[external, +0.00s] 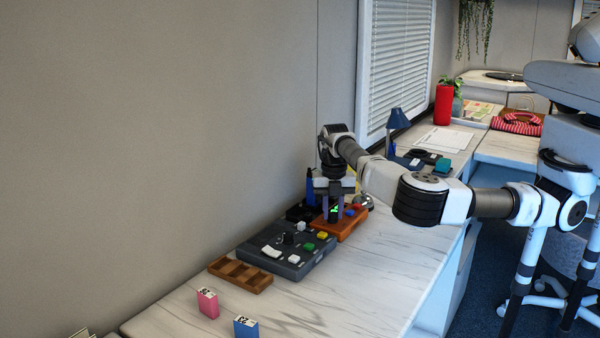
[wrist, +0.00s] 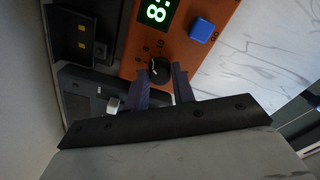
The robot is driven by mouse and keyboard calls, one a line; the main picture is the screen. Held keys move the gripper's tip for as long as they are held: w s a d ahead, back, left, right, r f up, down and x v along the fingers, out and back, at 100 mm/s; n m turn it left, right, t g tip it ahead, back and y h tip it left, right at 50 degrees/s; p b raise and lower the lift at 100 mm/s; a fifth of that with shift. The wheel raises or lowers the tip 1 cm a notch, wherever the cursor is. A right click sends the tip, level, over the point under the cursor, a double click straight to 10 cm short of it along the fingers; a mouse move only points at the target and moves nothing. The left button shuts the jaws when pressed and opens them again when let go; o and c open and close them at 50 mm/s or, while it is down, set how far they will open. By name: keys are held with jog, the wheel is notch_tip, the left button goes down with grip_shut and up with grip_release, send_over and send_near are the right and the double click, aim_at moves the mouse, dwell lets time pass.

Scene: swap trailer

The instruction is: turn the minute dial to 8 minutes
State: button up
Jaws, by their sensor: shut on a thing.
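The orange timer box (external: 352,225) stands on the marble counter behind the dark grey panel. In the wrist view the orange timer box (wrist: 183,55) shows a green lit display (wrist: 155,12) that starts with 8; the rest is cut off. The black minute dial (wrist: 160,70) has a white pointer and printed numbers around it. My gripper (wrist: 163,82) points down with its two purple-grey fingers on either side of the dial, shut on it. In the external view my gripper (external: 334,207) hides the dial. A blue button (wrist: 202,30) sits beside the display.
A dark grey panel (external: 268,257) with coloured buttons and a knob lies in front of the timer. A wooden tray (external: 240,275), a pink block (external: 207,303) and a blue block (external: 246,327) are nearer. The counter (external: 370,275) to the right is clear. A wall stands at left.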

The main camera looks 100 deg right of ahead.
aim_at(333, 213)
jog(key=shift+m, duration=0.4)
jog(key=o, duration=1)
notch_tip(333, 213, up, 14)
jog(key=shift+b, duration=0.45)
jog(key=shift+f, duration=0.1)
